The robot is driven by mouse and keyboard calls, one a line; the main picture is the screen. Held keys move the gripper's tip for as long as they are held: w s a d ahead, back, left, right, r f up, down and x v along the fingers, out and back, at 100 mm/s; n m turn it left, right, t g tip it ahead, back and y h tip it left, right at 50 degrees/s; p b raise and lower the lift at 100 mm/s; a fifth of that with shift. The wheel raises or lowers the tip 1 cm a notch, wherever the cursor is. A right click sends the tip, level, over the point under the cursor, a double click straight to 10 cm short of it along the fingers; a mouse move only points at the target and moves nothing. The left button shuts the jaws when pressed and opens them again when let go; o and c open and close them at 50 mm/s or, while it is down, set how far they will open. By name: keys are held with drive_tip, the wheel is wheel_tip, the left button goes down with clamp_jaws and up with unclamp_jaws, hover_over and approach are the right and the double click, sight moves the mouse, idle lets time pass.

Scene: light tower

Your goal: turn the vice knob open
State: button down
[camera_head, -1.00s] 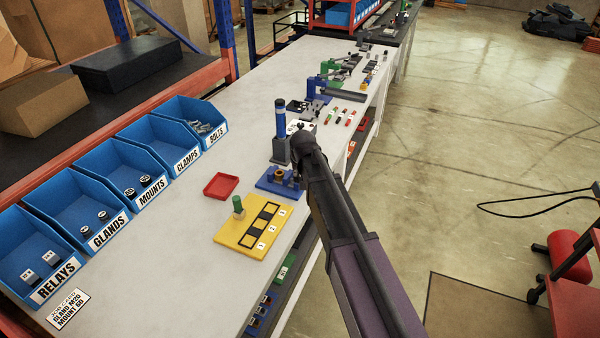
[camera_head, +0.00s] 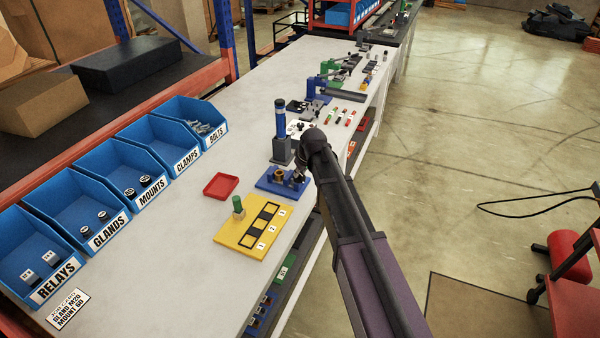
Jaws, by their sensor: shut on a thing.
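The small blue vice (camera_head: 272,185) stands on the light bench top near its right edge, just behind the yellow board. A brass-coloured round part (camera_head: 280,175) shows in its middle. My gripper (camera_head: 298,178) reaches down at the vice's right end and is shut at the place of the vice knob. The knob itself is mostly hidden by the fingers, so how far it is turned cannot be seen.
The yellow board (camera_head: 236,236) with a green cylinder (camera_head: 238,204) lies in front of the vice. A red tray (camera_head: 221,186) is to its left. A dark post with a blue top (camera_head: 281,125) stands close behind. Blue bins (camera_head: 150,150) line the left side.

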drive_tip(key=n+g+y, duration=0.1)
drive_tip(key=n, duration=0.2)
drive_tip(key=shift+w+d+n, duration=0.1)
drive_tip(key=shift+n, duration=0.2)
drive_tip(key=shift+n+g, duration=0.5)
drive_tip(key=shift+n, duration=1)
drive_tip(key=c, duration=0.6)
unclamp_jaws()
drive_tip(key=shift+c, duration=0.2)
drive_tip(key=shift+m, duration=0.4)
